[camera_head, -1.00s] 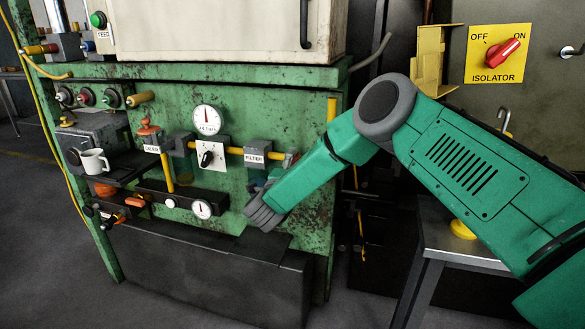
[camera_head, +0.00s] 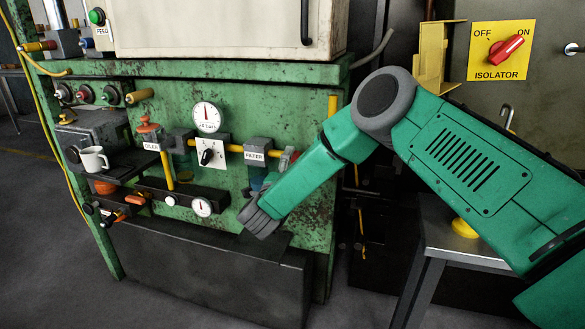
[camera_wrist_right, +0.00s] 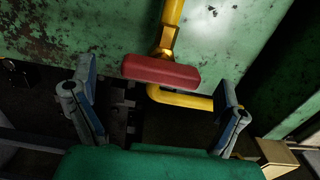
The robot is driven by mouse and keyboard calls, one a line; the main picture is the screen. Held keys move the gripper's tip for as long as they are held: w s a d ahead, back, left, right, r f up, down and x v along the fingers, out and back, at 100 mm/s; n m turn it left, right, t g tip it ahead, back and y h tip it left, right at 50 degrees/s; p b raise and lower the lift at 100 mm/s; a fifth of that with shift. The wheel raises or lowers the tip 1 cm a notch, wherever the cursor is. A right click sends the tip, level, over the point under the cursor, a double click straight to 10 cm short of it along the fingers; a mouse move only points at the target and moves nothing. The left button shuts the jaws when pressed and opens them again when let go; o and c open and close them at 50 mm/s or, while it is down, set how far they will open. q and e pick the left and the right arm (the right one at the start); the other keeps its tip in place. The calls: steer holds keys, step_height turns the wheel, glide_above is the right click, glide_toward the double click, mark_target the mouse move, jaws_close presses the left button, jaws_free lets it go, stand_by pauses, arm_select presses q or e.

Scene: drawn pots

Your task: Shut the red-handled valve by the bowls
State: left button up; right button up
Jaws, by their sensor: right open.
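In the right wrist view the red handle (camera_wrist_right: 160,72) lies crosswise to the yellow pipe (camera_wrist_right: 172,22) coming from the top edge. My right gripper (camera_head: 260,217) is below the valve, in front of the green panel. The wrist view shows my right gripper (camera_wrist_right: 155,76) open, one finger on each side of the handle, both apart from it in the picture. My left gripper is out of view.
A dial gauge (camera_head: 207,117) and a black knob (camera_head: 205,157) sit left of the valve. A white mug (camera_head: 93,159) stands on a shelf at left. A yellow isolator switch plate (camera_head: 500,51) and a metal table (camera_head: 470,250) are at right.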

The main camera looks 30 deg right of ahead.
steer(key=v, duration=0.9)
steer(key=shift+w+f, duration=0.1)
steer(key=shift+w, duration=0.05)
steer(key=s+a+f+n+y, duration=0.4)
steer(key=s+f+n+y, duration=0.2)
steer(key=f+n, duration=0.25)
steer(key=s+a+f+n+y, duration=0.5)
steer(key=f+n, duration=0.3)
steer(key=f, duration=0.2)
steer(key=s+d+f+n+g+y, duration=0.1)
steer(key=s+f+n+g, duration=0.1)
steer(key=s, duration=0.8)
steer(key=s+d+f+n+g+y, duration=0.1)
steer(key=s+f+n+g, duration=0.2)
steer(key=s, duration=0.7)
steer(key=s+d+f+n+g, duration=0.2)
steer(key=s+n+g, duration=0.4)
steer(key=s, duration=0.4)
steer(key=shift+s+f+n+y, duration=0.25)
steer(key=shift+f+n+y, duration=0.15)
steer(key=shift+n, duration=0.05)
steer(key=shift+w, duration=0.15)
